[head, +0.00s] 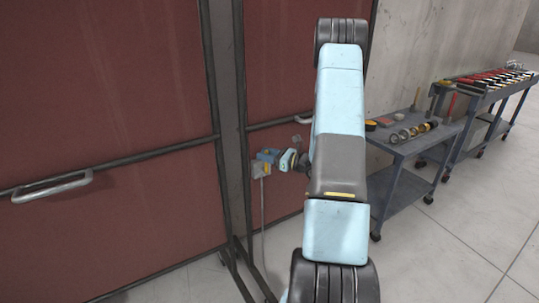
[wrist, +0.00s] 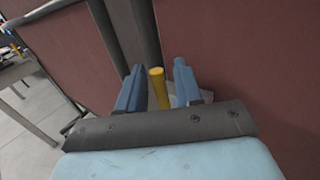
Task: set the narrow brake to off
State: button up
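A yellow cylindrical handle (wrist: 158,88) stands between the two blue fingers of my gripper (wrist: 159,85) in the wrist view. A narrow gap shows on each side of it, so my gripper is open around the handle and not clamped on it. In the head view my gripper (head: 268,155) is at a small grey and yellowish box (head: 261,170) by the dark frame post. I take this box and handle to be the brake. Its markings and its setting cannot be read. The handle's lower end is hidden by my gripper.
Red panels (head: 100,120) with dark frames and a grab handle (head: 52,187) stand close around the box. A cable (head: 262,210) hangs below it. A grey cart (head: 400,150) with tools is at the right, with another cart (head: 490,90) behind. The floor at right is clear.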

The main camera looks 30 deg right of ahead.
grip_shut()
dwell(0.4)
